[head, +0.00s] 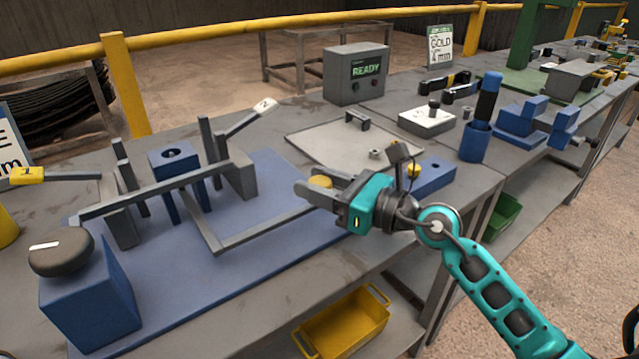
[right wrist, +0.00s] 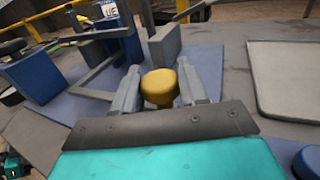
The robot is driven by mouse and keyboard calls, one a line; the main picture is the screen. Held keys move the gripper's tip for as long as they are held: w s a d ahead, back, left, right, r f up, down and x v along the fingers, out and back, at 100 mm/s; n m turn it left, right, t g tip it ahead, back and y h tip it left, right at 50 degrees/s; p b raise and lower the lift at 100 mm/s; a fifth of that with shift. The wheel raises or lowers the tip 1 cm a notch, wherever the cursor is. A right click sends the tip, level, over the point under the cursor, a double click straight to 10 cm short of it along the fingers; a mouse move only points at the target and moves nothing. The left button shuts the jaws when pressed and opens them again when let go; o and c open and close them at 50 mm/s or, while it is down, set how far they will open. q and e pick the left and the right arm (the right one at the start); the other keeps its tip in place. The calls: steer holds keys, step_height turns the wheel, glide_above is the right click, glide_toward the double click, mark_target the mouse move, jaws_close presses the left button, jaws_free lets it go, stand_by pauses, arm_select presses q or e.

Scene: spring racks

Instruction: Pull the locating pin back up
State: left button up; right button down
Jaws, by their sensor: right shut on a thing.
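My right gripper (head: 318,190) is shut on a round yellow knob (head: 320,181). The knob also shows between both fingers in the right wrist view (right wrist: 158,86). It seems to be the head of the locating pin; any shaft below it is hidden by the fingers, so I cannot tell how high the pin stands. The gripper is over the right part of the blue base plate (head: 270,250), near the end of a bent grey bar (head: 262,231). A blue block with a hole in its top (head: 174,155) stands on the plate's far side. My left gripper is not in view.
A blue box with a black knob (head: 90,295) stands at front left. A grey long bar (head: 150,191) crosses the fixture. Behind are a light tray (head: 325,142) and a READY box (head: 356,75). A blue block (head: 435,178) lies just beyond my right wrist.

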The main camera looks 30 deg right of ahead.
step_height(320, 180, up, 5)
steer(key=p, duration=0.3)
steer(key=shift+d+r+p, duration=0.1)
steer(key=shift+r+p, duration=0.2)
steer(key=shift+p, duration=0.2)
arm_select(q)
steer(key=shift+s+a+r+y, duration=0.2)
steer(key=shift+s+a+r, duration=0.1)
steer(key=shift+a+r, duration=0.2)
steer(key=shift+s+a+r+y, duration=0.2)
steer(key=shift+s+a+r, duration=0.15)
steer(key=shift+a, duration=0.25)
arm_select(e)
steer(key=shift+r, duration=0.1)
steer(key=c, duration=1)
jaws_free()
steer(key=o, duration=0.3)
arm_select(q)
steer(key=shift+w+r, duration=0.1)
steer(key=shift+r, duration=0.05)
arm_select(e)
steer(key=shift+o, duration=0.2)
steer(key=shift+f, duration=0.2)
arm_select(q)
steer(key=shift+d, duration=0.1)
